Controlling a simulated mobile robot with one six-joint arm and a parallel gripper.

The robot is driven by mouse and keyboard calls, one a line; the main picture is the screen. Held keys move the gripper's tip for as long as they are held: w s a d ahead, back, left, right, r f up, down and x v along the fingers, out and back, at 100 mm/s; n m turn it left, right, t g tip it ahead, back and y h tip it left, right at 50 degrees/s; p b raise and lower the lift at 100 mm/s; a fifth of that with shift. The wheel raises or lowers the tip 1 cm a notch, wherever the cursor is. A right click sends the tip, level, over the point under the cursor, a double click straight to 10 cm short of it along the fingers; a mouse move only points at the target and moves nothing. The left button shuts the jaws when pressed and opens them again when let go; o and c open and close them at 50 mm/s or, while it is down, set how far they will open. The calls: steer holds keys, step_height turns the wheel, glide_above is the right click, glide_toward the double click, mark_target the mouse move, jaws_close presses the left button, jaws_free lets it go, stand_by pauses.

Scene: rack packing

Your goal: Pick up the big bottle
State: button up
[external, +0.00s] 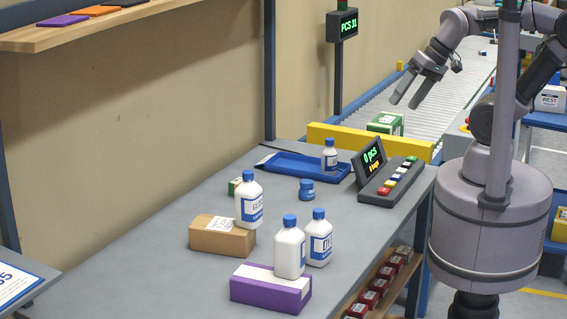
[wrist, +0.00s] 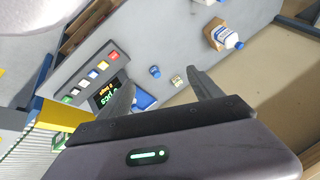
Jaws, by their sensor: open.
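Three large white bottles with blue caps and blue labels stand on the grey table. One bottle (external: 249,203) is on a cardboard box, one (external: 289,252) is on a purple box, and one (external: 318,242) is on the tabletop. I cannot tell which is the big bottle. The bottle on the cardboard box also shows in the wrist view (wrist: 229,39). A smaller bottle (external: 329,158) stands in the blue tray. My gripper (external: 403,102) is open and empty, raised near the conveyor, apart from all bottles. Its fingers show in the wrist view (wrist: 160,90).
A cardboard box (external: 220,240), a purple box (external: 265,290), a small blue jar (external: 306,190) and a green box (external: 235,187) share the table. A display (external: 369,162) with a button panel and a yellow barrier (external: 370,141) stand at its far end. The near-left tabletop is clear.

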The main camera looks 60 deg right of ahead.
steer(key=n+g+h+p, duration=0.1)
steer(key=n+h+p, duration=0.1)
steer(key=n+p, duration=0.2)
glide_above(257, 186)
steer(key=s, duration=0.6)
step_height(257, 186, down, 5)
steer(key=b+x, duration=0.3)
steer(key=x, duration=0.8)
steer(key=shift+w+f+b, duration=0.2)
steer(key=shift+f+b, duration=0.1)
steer(key=shift+b, duration=0.1)
steer(key=x, duration=0.2)
steer(key=b+x, duration=0.1)
steer(key=w+x, duration=0.1)
steer(key=x, duration=0.1)
steer(key=shift+w+a+f+b, duration=0.1)
steer(key=shift+a+b, duration=0.3)
